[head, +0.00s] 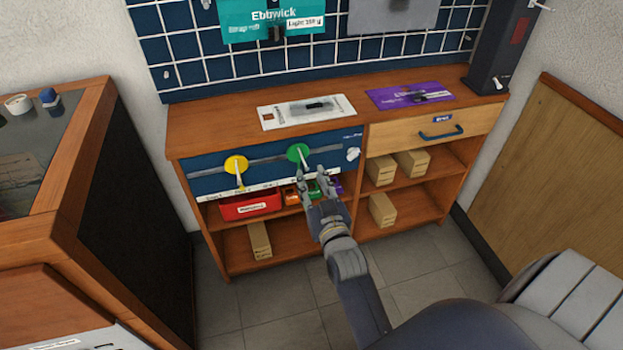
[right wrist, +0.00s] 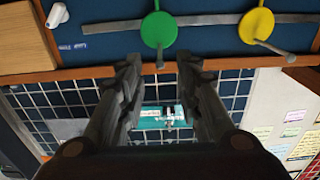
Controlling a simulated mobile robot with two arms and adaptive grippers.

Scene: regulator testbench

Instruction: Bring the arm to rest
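My right gripper (head: 314,183) is in front of the blue panel (head: 211,182), just below the green round valve (head: 299,153) in the head view. Its two fingers are apart; the right wrist view also shows this gripper (right wrist: 158,68) open. The green valve (right wrist: 158,30) shows there just beyond the fingertips. Its thin pale lever ends near the gap between them; I cannot tell whether they touch it. A yellow valve (head: 236,165) with its lever hanging down is to the left, clear of the gripper. My left gripper is not in view.
The panel sits in a wooden bench (head: 225,137) with a red bin (head: 250,205), small coloured bins and wooden blocks on its shelves. A white knob (head: 353,154) is right of the green valve. A counter (head: 80,170) stands at left. Tiled floor (head: 420,275) is free in front.

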